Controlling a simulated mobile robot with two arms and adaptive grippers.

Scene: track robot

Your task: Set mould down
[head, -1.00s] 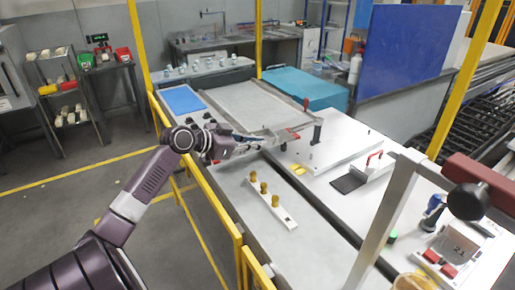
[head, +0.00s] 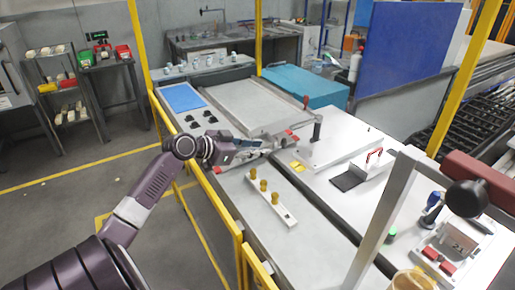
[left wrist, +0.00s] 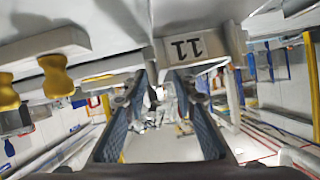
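My left gripper (head: 259,144) is low over the bench's left part, beside a grey fixture (head: 283,140) with red parts. In the left wrist view its two dark fingers (left wrist: 162,88) stand apart, with background showing between them. My right gripper is not seen.
A blue mat (head: 182,98) and small black pieces (head: 207,114) lie behind my left gripper. A yellow rail (head: 222,212) runs along the bench's left edge. A red-handled clamp (head: 374,157) and a black pad (head: 349,181) are right. Bare bench surrounds the knobbed bar.

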